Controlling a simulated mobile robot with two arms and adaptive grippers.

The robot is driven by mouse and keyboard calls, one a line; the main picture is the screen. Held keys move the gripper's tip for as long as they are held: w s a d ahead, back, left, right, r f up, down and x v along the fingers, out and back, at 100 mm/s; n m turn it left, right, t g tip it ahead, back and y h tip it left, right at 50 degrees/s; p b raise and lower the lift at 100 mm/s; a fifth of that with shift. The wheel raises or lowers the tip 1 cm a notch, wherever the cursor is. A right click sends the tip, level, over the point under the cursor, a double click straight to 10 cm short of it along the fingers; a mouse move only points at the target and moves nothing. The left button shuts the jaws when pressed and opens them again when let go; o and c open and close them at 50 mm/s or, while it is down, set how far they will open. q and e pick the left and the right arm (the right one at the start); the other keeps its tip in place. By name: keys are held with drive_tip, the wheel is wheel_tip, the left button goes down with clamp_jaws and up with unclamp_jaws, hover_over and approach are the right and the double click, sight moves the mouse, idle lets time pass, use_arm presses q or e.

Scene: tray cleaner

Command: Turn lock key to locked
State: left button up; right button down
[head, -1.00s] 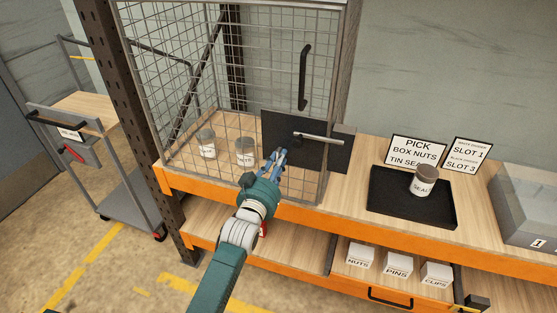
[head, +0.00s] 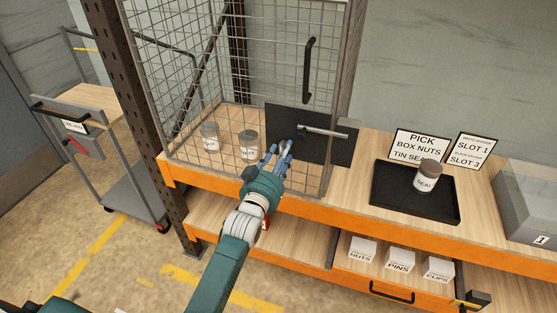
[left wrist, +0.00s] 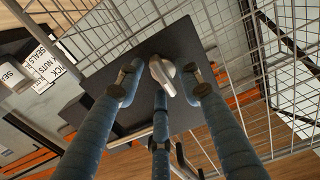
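My left gripper (head: 281,149) is in front of the plate, just below and left of the lever's left end. In the left wrist view, the blue fingers of the left gripper (left wrist: 161,85) are spread. My right gripper is not in view.
The wire cage holds two tins (head: 249,144) and has a black vertical handle (head: 308,70). Right of it, a black tray (head: 385,205) carries a tin (head: 427,176) before two signs. Small boxes (head: 399,261) sit below. A cart (head: 75,105) stands left.

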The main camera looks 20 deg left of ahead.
use_arm(q)
drive_tip(key=s, duration=1.1)
drive_tip(key=shift+s+a, duration=0.2)
drive_tip(key=shift+s, duration=0.2)
drive_tip(key=shift+f, duration=0.1)
drive_tip(key=s+d+f+m+g+b, duration=0.15)
drive_tip(key=s+f+g, duration=0.35)
drive_tip(key=f, duration=1.5)
drive_tip(key=s+d+f+g+b, duration=0.1)
drive_tip(key=s+f+g+b, duration=0.35)
drive_tip(key=f, duration=1.45)
drive_tip(key=s+a+f+g+b, duration=0.1)
drive_tip(key=s+a+f+g, duration=0.1)
drive_tip(key=s+f, duration=0.7)
drive_tip(key=s+a+f+g, duration=0.2)
drive_tip(key=s+f, duration=0.7)
drive_tip(key=s, duration=0.8)
drive_tip(key=s+a+f+g+b, duration=0.1)
drive_tip(key=s+a+f+g, duration=0.1)
drive_tip(key=s+f, duration=0.8)
drive_tip(key=s+g, duration=0.1)
drive_tip(key=s, duration=0.2)
drive_tip(key=shift+m+y+b, duration=0.3)
drive_tip(key=shift+m, duration=0.05)
drive_tip(key=shift+a+g, duration=0.1)
drive_tip(key=shift+g, duration=0.15)
